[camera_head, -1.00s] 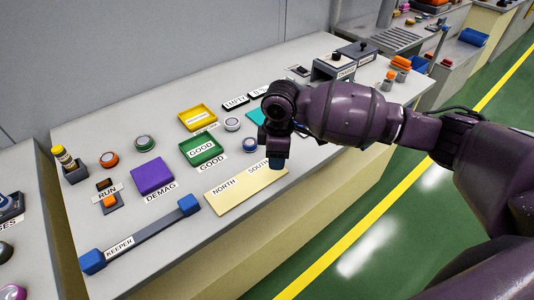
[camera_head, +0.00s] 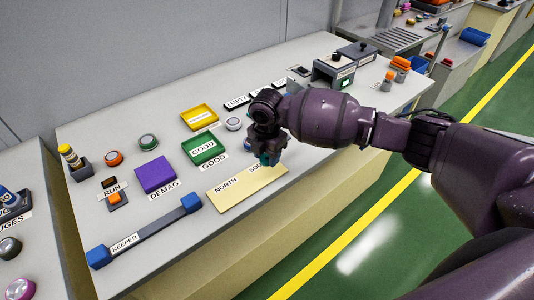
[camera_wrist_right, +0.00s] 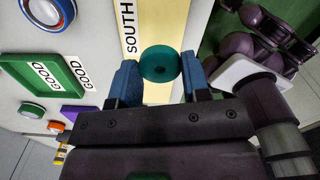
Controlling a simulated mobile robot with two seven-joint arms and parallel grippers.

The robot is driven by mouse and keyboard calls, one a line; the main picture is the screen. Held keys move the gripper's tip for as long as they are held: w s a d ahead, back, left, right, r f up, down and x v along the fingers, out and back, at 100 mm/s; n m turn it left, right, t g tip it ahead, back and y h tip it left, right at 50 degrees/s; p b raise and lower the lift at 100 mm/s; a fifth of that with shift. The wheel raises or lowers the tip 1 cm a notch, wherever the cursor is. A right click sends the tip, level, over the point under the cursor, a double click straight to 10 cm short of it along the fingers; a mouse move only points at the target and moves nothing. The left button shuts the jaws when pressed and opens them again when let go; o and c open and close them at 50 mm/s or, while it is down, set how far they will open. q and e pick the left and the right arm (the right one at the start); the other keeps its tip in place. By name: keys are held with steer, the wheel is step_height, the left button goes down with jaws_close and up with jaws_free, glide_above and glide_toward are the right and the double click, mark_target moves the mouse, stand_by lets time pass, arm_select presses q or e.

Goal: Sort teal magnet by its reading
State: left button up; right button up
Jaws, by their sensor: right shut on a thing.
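In the head view my right gripper (camera_head: 266,158) is over the SOUTH end of the beige NORTH/SOUTH plate (camera_head: 235,190); the magnet's height above the plate is hard to tell. The green GOOD tray (camera_head: 187,146) lies left of the gripper, with the yellow tray (camera_head: 184,115) behind it. My left gripper is not in view.
A purple DEMAG block (camera_head: 155,175), a blue-ended KEEPER bar (camera_head: 150,229) and an orange RUN button (camera_head: 115,198) stand to the left. Round parts lie around the trays. A grey box (camera_head: 333,72) stands at the back right. My right arm covers part of the bench.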

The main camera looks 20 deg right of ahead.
mark_target(267, 173)
stand_by(0.5)
steer(key=shift+f, duration=0.5)
step_height(267, 173, down, 2)
steer(key=shift+f+b, duration=0.15)
steer(key=shift+b, duration=0.35)
steer(key=shift+f+b, duration=0.3)
steer(key=shift+f, duration=0.55)
steer(key=shift+f, duration=0.3)
